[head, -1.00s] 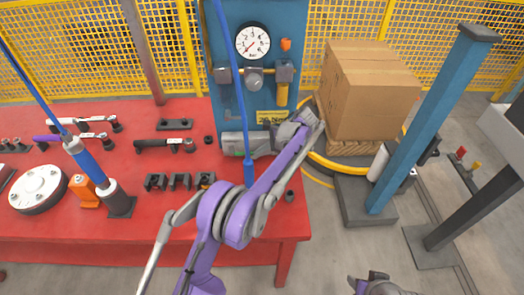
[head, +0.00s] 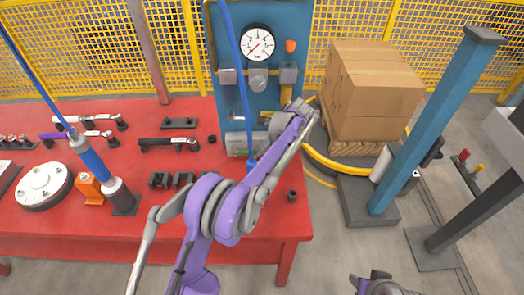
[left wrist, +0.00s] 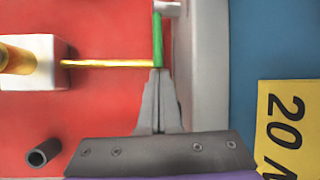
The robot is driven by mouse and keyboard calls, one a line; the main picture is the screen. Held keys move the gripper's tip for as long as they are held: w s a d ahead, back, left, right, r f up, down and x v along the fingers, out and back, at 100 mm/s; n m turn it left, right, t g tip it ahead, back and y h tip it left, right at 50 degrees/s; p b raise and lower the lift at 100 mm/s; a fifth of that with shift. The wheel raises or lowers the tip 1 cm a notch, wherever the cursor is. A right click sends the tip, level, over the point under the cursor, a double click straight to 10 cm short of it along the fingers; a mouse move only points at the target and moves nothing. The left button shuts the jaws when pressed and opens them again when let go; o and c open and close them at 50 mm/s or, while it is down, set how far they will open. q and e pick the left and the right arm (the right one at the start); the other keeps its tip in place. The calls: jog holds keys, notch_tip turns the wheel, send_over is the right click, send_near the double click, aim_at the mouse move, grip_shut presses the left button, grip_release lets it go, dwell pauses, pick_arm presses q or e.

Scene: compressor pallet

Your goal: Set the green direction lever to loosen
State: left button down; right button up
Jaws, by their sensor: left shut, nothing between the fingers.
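The green lever (left wrist: 158,40) stands upright in the left wrist view, beside a pale grey body (left wrist: 203,70). My left gripper (left wrist: 158,74) is shut and empty. Its fingertips are at the lever's lower end; I cannot tell whether they touch. In the head view my left gripper (head: 272,119) is near the foot of the blue panel, above a grey tool body (head: 238,144) on the red table. The lever cannot be made out there. A purple and grey part of my right arm (head: 375,284) shows at the bottom edge; its finger state is unclear.
In the left wrist view, a yellow rod (left wrist: 105,63) runs from a white block (left wrist: 45,62) towards the lever. A yellow label (left wrist: 288,125) is on the right. The blue panel (head: 262,80) carries a gauge (head: 257,42). Cartons (head: 372,95) stand right of the table.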

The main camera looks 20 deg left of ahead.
pick_arm(q)
jog(key=shift+s+a+r+t+h+p, duration=0.1)
jog(key=shift+a+r+t+h+p, duration=0.1)
jog(key=shift+r+h, duration=0.35)
jog(key=shift+a+r+t+h+p, duration=0.1)
jog(key=shift+a+r+h+p, duration=0.1)
jog(key=shift+r+h, duration=0.35)
jog(key=shift+s+a+r, duration=0.1)
jog(key=shift+a+r, duration=0.15)
jog(key=shift+r, duration=0.2)
jog(key=shift+s+a+r, duration=0.1)
jog(key=shift+a+r, duration=0.15)
jog(key=shift+r, duration=0.2)
jog(key=shift+r, duration=0.2)
jog(key=s+d+r, duration=0.1)
jog(key=d+r, duration=0.3)
jog(key=d, duration=0.9)
jog(key=shift+d+r, duration=0.15)
jog(key=shift+d, duration=0.2)
